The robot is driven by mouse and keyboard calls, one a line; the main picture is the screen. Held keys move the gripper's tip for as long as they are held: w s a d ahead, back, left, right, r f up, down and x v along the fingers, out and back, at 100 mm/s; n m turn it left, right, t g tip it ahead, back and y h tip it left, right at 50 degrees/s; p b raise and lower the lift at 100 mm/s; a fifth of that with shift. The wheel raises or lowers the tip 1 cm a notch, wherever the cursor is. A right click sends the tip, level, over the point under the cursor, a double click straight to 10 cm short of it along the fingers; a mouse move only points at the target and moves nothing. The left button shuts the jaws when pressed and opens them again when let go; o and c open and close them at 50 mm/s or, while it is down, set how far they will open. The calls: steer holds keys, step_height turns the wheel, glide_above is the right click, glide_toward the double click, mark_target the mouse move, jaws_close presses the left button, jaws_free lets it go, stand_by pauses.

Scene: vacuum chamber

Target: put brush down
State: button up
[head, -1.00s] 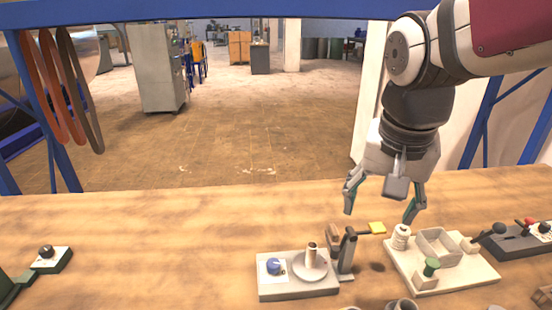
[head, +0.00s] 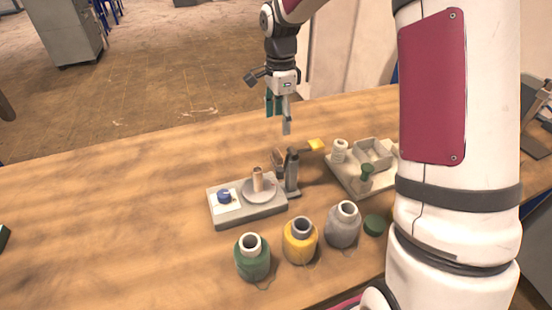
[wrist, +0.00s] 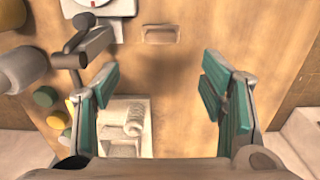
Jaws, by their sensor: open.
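My gripper (head: 278,115) is above the back part of the wooden table, behind the small dark stand (head: 292,170). In the wrist view its teal-padded fingers (wrist: 165,95) are wide apart with nothing between them. A small brown wooden piece (head: 277,158) is beside the stand. It also shows in the wrist view as a rectangular block (wrist: 160,35) lying beyond the fingertips, apart from them. A yellow pad (head: 315,144) is just right of the stand. I cannot tell for certain which of these pieces is the brush.
A grey base (head: 247,210) with a round plate and blue knob is left of the stand. Green (head: 253,260), yellow (head: 300,243) and grey (head: 342,228) jars stand in front. A pale tray (head: 350,180) is on the right. The table's left side is mostly clear.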

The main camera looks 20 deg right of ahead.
glide_above(278, 153)
steer(key=f, duration=0.7)
steer(key=shift+d, duration=0.2)
steer(key=shift+w+a+f+p, duration=0.1)
steer(key=shift+f+p, duration=0.15)
steer(key=shift+f, duration=1.15)
steer(key=shift+a+f+p, duration=0.1)
steer(key=shift+f+p, duration=0.1)
steer(key=shift+f, duration=1.15)
steer(key=c, duration=1.4)
steer(key=shift+o, duration=0.2)
